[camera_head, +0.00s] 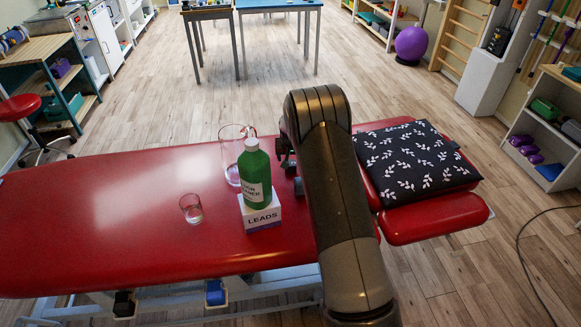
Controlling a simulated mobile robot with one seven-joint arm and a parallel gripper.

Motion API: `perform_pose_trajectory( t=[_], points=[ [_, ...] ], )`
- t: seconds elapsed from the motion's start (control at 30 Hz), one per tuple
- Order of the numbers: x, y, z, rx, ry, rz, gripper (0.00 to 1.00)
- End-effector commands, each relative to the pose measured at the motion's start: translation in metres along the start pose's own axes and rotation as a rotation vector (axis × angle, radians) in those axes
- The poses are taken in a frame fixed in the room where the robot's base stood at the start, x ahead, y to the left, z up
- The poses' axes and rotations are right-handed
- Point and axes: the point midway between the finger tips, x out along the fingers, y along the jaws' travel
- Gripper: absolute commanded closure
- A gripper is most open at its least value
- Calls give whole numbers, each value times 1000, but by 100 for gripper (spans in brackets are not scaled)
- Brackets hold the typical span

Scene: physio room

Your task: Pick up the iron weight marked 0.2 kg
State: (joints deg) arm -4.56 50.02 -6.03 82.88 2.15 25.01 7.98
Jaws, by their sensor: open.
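I cannot make out an iron weight marked 0.2 kg in this view. My gripper (290,168) shows only in part as dark pieces at the left side of my arm, low over the red treatment table (110,215). My arm hides the rest of it and the table surface behind. It is open, and I cannot tell whether anything is between its fingers. It is just right of a clear glass jug and a green bottle.
The green bottle (254,178) stands on a white box marked LEADS (262,216). The clear jug (232,150) is behind it, and a small glass (191,208) stands to the left. A dark leaf-patterned cushion (415,160) lies right of my arm. The table's left part is clear.

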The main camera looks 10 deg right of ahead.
Motion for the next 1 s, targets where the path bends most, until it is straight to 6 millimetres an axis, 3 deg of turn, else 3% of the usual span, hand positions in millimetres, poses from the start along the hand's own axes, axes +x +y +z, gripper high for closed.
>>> perform_pose_trajectory(
  t=[0.17, 0.5, 0.83, 1.0],
  points=[
    [11, 0, 1, 0, -1, 0, 33],
    [53, -2, 2, 0, -1, 0, 33],
    [57, -2, 2, 0, 0, 0, 34],
    [57, -2, 2, 0, 0, 0, 47]
  ],
)
